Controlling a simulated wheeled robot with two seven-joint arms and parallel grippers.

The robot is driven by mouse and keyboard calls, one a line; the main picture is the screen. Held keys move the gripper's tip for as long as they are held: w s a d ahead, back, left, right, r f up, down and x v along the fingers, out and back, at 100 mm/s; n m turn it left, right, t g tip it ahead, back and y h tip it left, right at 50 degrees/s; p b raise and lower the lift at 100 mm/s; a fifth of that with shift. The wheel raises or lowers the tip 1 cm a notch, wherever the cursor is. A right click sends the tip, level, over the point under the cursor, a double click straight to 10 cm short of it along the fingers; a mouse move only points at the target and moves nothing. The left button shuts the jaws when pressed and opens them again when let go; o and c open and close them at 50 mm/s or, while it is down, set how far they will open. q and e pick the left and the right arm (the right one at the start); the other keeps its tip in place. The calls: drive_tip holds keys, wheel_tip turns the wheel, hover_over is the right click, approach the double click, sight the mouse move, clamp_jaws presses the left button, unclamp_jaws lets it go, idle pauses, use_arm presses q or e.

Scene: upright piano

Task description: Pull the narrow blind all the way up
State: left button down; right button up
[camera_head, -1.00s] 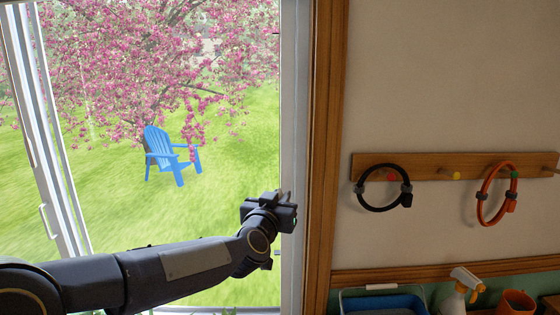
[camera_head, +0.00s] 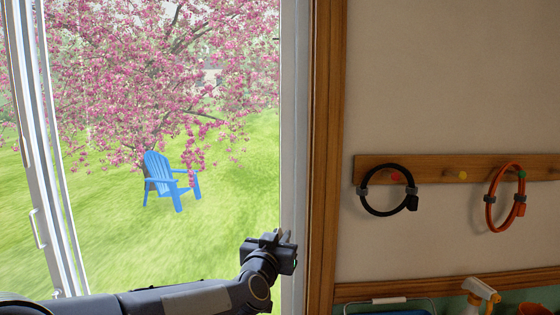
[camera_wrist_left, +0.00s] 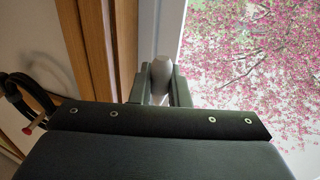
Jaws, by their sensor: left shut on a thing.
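My left gripper (camera_head: 286,238) is at the right side of the window, in front of the white window frame (camera_head: 293,130). In the left wrist view the left gripper (camera_wrist_left: 161,78) is shut on a small pale grey, rounded piece (camera_wrist_left: 161,70), which sits between its two fingers. It looks like the end of a pull cord, but I cannot tell for sure. No cord is clear in the head view. The narrow blind itself does not show in either view; the visible glass is uncovered. My right gripper is out of view.
A wooden window trim (camera_head: 324,150) stands just right of the gripper. On the wall a peg rail (camera_head: 440,168) holds a black ring (camera_head: 372,205) and an orange ring (camera_head: 491,205). A spray bottle (camera_head: 480,292) stands below. A window handle (camera_head: 37,230) is at left.

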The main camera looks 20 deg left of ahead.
use_arm(q)
wheel_tip(320, 180, down, 5)
drive_tip(key=b, duration=0.3)
drive_tip(key=shift+f, duration=0.25)
wheel_tip(320, 180, down, 9)
drive_tip(key=b, duration=0.8)
wheel_tip(320, 180, down, 9)
drive_tip(key=b, duration=0.7)
drive_tip(key=shift+b, duration=0.4)
wheel_tip(320, 180, down, 2)
drive_tip(key=shift+f+b, duration=0.15)
drive_tip(key=shift+b, duration=0.9)
drive_tip(key=c, duration=1.2)
unclamp_jaws()
drive_tip(key=shift+c, duration=0.2)
